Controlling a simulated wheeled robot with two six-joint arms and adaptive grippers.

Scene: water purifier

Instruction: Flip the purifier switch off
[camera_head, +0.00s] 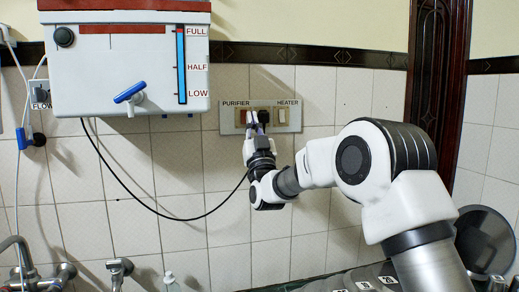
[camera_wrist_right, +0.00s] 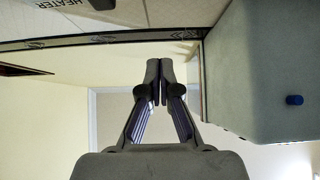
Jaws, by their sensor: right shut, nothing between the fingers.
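The switch panel (camera_head: 229,118) is on the tiled wall under the labels PURIFIER and HEATER. I cannot tell whether the tips touch the switch. The shut fingertips also show in the right wrist view (camera_wrist_right: 160,66). The white purifier (camera_head: 120,60) hangs at upper left, and its grey side shows in the right wrist view (camera_wrist_right: 255,75). My left gripper is not in view.
A pale heater switch (camera_head: 282,116) is at the panel's right. A black cable (camera_head: 160,212) loops across the wall from the purifier toward the panel. A blue-handled tap (camera_head: 131,95) sticks out of the purifier. Metal taps (camera_head: 120,268) stand below. A round dark pan (camera_head: 485,240) is at lower right.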

